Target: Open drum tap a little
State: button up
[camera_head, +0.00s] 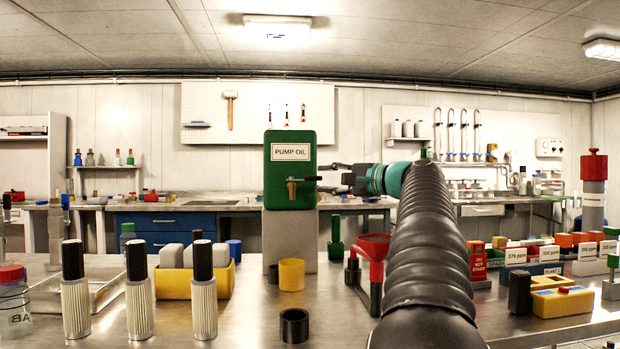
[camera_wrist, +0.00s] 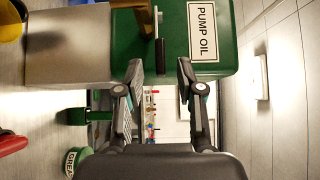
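The green drum labelled PUMP OIL (camera_head: 291,222) stands on a grey block. Its brass tap (camera_head: 291,190) is on the front face, with a dark lever (camera_head: 307,179) pointing right; the spout points down. My gripper (camera_head: 322,178) is just right of the lever, fingers pointing left at it. In the wrist view the gripper (camera_wrist: 160,66) is open, with one finger on each side of the lever (camera_wrist: 160,56). The lever's end lies at the gap between the fingertips, and I see no contact. The brass tap (camera_wrist: 147,20) shows at the top edge.
A yellow cup (camera_head: 291,275) stands on the table below the tap, with a black ring (camera_head: 294,326) nearer.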

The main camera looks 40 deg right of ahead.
aim_at(316, 178)
jog(key=shift+p+x, duration=0.3)
jog(key=shift+x, duration=2.4)
jog(key=shift+a, duration=0.1)
jog(key=shift+c, duration=0.2)
grip_shut()
jog(key=shift+s, duration=0.1)
